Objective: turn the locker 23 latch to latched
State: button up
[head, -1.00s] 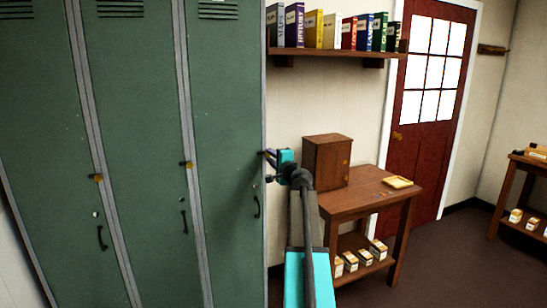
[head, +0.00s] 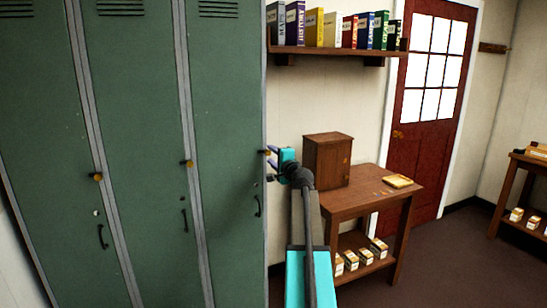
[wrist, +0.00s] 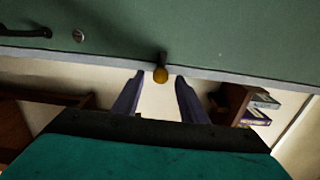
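Three green locker doors stand at the left in the head view; no number is readable on them. The right door (head: 225,120) has a latch (head: 266,152) at its right edge, close to my gripper (head: 271,164). In the wrist view this latch shows as a round brass knob (wrist: 160,74) with a short dark lever across the door edge. My gripper (wrist: 159,78) is open, its two purple fingers on either side of the knob with gaps visible. Contact is not visible. Other latches sit on the middle door (head: 188,163) and left door (head: 97,177).
A wooden table (head: 350,203) with a small brown cabinet (head: 327,161) stands right of my arm. A shelf of books (head: 335,51) hangs above. A dark door handle (wrist: 24,32) lies at the wrist view's upper left. The floor at right is open.

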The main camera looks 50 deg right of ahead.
jog(key=b+v, duration=0.2)
jog(key=v, duration=1.1)
jog(key=shift+s, duration=0.3)
jog(key=shift+f, duration=0.1)
dwell(0.4)
